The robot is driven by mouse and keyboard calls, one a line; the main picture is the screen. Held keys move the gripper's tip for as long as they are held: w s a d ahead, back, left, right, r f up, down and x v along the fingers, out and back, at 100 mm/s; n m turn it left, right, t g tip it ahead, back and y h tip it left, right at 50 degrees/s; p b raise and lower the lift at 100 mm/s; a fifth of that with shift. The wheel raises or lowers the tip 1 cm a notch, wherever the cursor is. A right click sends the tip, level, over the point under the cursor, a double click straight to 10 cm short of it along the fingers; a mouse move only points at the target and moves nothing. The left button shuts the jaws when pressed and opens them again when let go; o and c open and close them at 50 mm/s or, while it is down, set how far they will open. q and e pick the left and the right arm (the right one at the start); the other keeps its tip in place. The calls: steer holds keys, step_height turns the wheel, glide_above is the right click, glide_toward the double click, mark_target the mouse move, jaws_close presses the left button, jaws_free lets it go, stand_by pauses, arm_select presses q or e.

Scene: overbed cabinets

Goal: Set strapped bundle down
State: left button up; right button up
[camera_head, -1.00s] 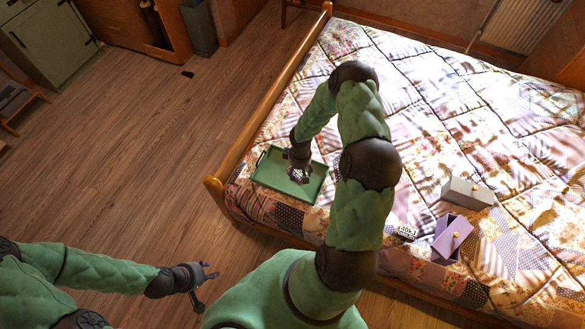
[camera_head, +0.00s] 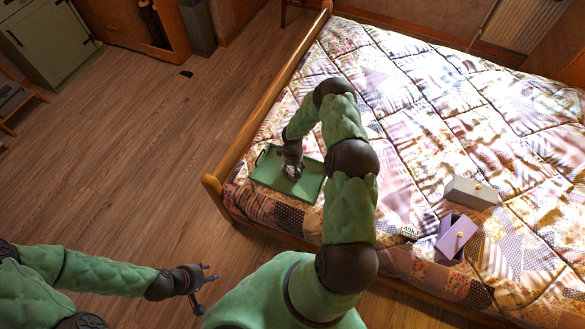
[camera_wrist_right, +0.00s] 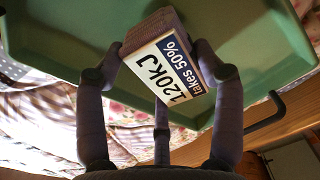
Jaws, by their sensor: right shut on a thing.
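In the right wrist view, my right gripper (camera_wrist_right: 160,62) is shut on the strapped bundle (camera_wrist_right: 165,60), a brown block with a white and blue label reading "120kJ" and "takes 50%". The fingers press on its two sides. Behind it is the green tray (camera_wrist_right: 75,32), which lies on the bed's front left corner in the head view (camera_head: 265,180). There my right gripper (camera_head: 292,174) is over the tray and mostly hides the bundle. I cannot tell whether the bundle touches the tray floor. My left gripper (camera_head: 208,283) is open and empty above the wooden floor.
The bed (camera_head: 430,120) has a patchwork quilt and a wooden frame (camera_head: 250,130). To the right of my right arm lie a small labelled block (camera_head: 409,232), an open purple box (camera_head: 455,238) and a grey box (camera_head: 470,192). The wooden floor at left is mostly clear.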

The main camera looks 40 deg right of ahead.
steer(key=shift+f, duration=0.2)
steer(key=shift+f, duration=0.2)
steer(key=o, duration=1.2)
steer(key=shift+c, duration=0.2)
steer(key=shift+r, duration=0.25)
step_height(320, 180, up, 12)
steer(key=p, duration=0.3)
